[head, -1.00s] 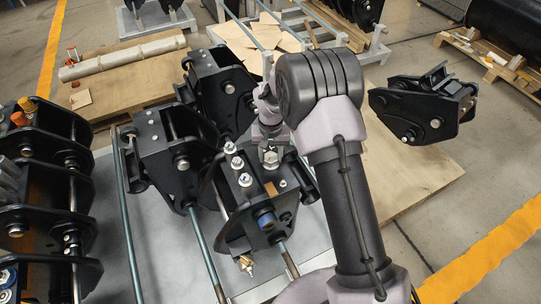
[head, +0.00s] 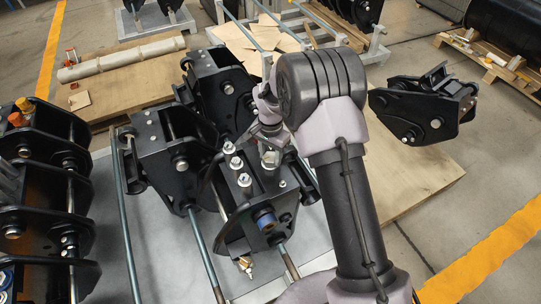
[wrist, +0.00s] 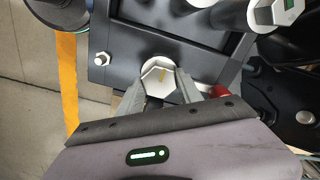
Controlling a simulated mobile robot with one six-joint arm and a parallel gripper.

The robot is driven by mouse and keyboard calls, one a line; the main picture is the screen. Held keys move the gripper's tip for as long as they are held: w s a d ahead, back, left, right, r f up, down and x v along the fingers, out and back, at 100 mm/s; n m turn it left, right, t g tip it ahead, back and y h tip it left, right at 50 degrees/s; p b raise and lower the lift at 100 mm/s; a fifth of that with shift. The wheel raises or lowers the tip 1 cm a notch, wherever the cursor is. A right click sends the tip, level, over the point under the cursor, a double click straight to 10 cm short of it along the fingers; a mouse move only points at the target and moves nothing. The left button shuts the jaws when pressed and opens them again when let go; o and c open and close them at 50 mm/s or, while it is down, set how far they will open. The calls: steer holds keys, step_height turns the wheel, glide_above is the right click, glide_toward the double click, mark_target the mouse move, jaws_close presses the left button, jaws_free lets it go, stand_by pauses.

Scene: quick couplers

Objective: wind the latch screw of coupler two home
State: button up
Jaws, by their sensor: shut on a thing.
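In the head view my gripper (head: 270,150) reaches down onto the top of the black front coupler (head: 247,207). The arm partly hides the coupler's right side. No number shows to tell which coupler is two. The screw's shank and depth are hidden.
Several silver bolts (head: 237,163) stand just left of my gripper. Two more black couplers (head: 168,150) (head: 222,95) sit close behind on the grey table. Another coupler (head: 415,105) lies on a wooden board at the right. Long rods (head: 130,230) run along the table.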

mark_target(271, 156)
stand_by(0.4)
steer(key=o, duration=1.4)
steer(key=shift+c, duration=0.2)
steer(key=shift+r, duration=0.15)
step_height(271, 156, up, 17)
steer(key=p, duration=0.6)
steer(key=shift+r, duration=0.1)
